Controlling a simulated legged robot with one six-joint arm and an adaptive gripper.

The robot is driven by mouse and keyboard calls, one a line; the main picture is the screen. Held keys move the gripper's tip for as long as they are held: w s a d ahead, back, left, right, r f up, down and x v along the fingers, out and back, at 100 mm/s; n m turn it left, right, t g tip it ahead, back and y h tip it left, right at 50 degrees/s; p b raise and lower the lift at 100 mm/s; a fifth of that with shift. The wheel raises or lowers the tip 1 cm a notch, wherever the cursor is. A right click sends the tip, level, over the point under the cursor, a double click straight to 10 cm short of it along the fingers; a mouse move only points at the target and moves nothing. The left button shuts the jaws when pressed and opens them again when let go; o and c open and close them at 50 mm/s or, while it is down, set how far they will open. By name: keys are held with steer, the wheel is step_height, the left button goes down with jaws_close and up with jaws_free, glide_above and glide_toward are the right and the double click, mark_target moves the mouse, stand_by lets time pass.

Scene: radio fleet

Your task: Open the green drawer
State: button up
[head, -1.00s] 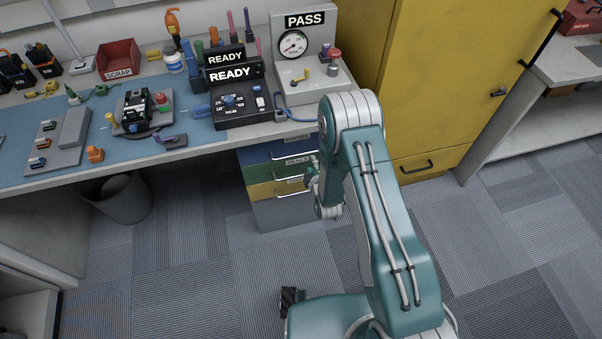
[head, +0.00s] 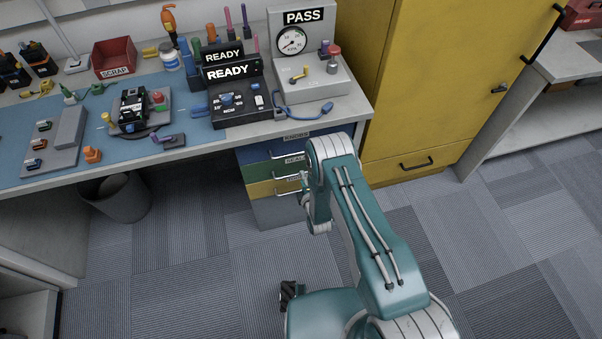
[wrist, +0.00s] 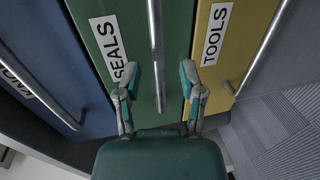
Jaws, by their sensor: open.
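The green drawer (head: 262,173) is the middle coloured drawer of the unit under the bench, between the blue and yellow ones. It looks shut. In the wrist view the green drawer (wrist: 176,40) carries a SEALS label, and its metal bar handle (wrist: 156,55) runs down the picture. My gripper (wrist: 158,85) is open, its two fingers on either side of the lower end of that handle. I cannot tell whether they touch it. In the head view my arm hides part of the drawers and most of the gripper (head: 305,190).
The blue drawer (head: 255,153) with its handle is above, and the yellow TOOLS drawer (head: 262,190) is below. The bench top (head: 215,148) overhangs the drawers. A yellow cabinet (head: 425,80) stands to the right, a bin (head: 125,200) to the left. Carpet in front is free.

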steer(key=shift+x, duration=1.55)
steer(key=shift+r, duration=0.1)
jaws_close()
